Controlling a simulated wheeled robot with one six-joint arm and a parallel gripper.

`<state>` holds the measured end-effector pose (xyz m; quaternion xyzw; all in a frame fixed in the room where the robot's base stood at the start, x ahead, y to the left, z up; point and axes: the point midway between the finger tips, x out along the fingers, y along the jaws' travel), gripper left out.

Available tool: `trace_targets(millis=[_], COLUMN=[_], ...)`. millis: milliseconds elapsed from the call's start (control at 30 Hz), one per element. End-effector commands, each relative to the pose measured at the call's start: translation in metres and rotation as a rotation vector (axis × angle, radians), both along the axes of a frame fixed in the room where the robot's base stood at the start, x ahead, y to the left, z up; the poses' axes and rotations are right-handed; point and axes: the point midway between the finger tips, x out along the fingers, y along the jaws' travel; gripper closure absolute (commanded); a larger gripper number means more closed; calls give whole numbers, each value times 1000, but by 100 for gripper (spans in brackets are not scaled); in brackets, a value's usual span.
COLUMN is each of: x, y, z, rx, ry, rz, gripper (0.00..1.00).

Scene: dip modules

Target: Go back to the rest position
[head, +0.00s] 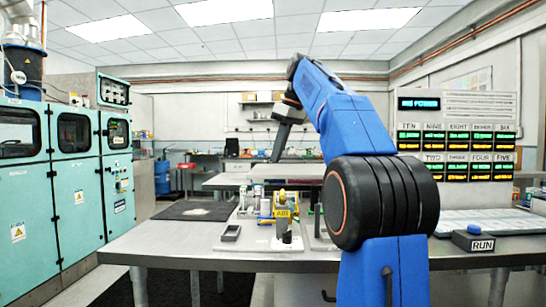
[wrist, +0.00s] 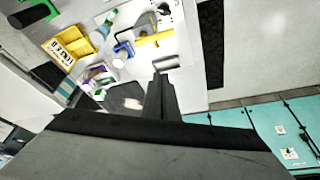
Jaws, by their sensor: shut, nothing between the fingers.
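My blue arm rises at the right of the head view and bends over to my dark gripper (head: 279,158), which hangs in the air above the back of the workbench. In the wrist view my gripper (wrist: 163,82) shows as a narrow dark pair of fingers pressed together, with nothing between them. The white module board (head: 262,240) lies below on the bench, apart from the gripper. A yellow labelled part (head: 283,213) stands on it; the wrist view shows a yellow labelled part (wrist: 72,44) at upper left.
A RUN button box (head: 474,241) sits at the bench's right, in front of a display panel (head: 458,135). A small grey tray (head: 231,233) lies at the board's left. Teal cabinets (head: 60,180) stand at the left. A black mat (head: 195,211) lies on the bench. The air around my gripper looks clear.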

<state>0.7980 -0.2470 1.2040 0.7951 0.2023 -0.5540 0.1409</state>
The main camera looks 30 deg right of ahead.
Motion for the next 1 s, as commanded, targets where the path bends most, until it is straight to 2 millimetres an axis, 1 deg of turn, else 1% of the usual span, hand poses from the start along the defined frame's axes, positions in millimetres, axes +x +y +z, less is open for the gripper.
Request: trace_targets(millis=[267, 367, 467, 567, 667, 867, 1000], x=[-1, -5, -13, -26, -42, -81, -111], y=[1, 8, 21, 39, 58, 93, 114], z=[-1, -4, -14, -29, -50, -100, -141], rx=[0, 1, 3, 6, 7, 8, 6], ry=[0, 2, 5, 8, 10, 11, 8], rz=[-1, -13, -40, -80, -125, -212, -269], gripper=[100, 100, 100, 100, 100, 100, 100])
